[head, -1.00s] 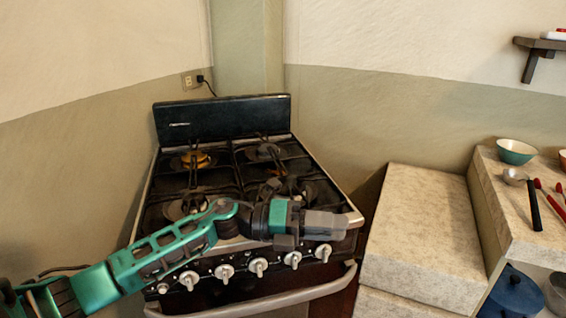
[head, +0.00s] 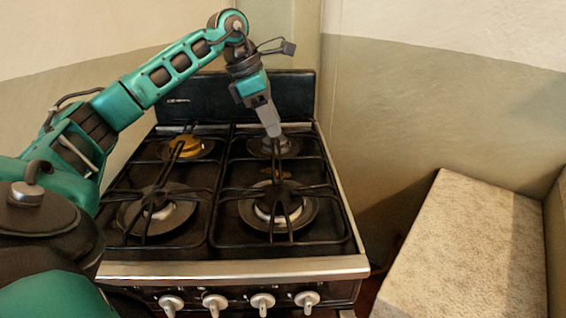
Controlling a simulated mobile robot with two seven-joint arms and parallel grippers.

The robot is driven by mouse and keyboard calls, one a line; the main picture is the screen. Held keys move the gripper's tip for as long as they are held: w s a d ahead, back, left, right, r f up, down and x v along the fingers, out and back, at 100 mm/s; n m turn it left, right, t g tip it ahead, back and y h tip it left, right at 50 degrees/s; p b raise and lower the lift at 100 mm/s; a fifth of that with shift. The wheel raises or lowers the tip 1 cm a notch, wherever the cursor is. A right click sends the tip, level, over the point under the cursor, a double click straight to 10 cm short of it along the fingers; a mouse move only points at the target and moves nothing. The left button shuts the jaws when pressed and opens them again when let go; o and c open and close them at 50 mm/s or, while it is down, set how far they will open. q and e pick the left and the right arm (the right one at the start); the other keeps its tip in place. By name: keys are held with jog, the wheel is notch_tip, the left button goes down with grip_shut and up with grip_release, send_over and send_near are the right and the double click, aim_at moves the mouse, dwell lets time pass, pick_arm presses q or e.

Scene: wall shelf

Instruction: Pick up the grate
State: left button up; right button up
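A black gas stove (head: 230,269) has black wire grates on its top. The right grate (head: 277,187) spans the two right burners, and the left grate (head: 160,188) spans the two left ones. Both lie flat on the stove top. My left gripper (head: 270,130) points down over the back part of the right grate, near the back right burner. I cannot tell whether it touches the grate or is just above it. Its fingers show as one narrow grey shape, so its opening is unclear. I see nothing held in it. My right gripper is not in view.
The stove's backguard (head: 293,96) rises close behind the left gripper. Several knobs (head: 262,301) line the stove front. A pale stone counter (head: 465,250) stands to the right, with a gap between. Walls close off the back.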

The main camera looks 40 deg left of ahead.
aim_at(290, 158)
pick_arm(q)
jog(key=b+x, duration=0.1)
jog(key=x, duration=0.9)
jog(key=shift+w+d+f, duration=0.1)
jog(key=shift+d+f, duration=0.05)
jog(key=shift+f, duration=0.05)
jog(key=shift+c, duration=0.3)
grip_shut()
jog(key=shift+r, duration=0.15)
dwell(0.6)
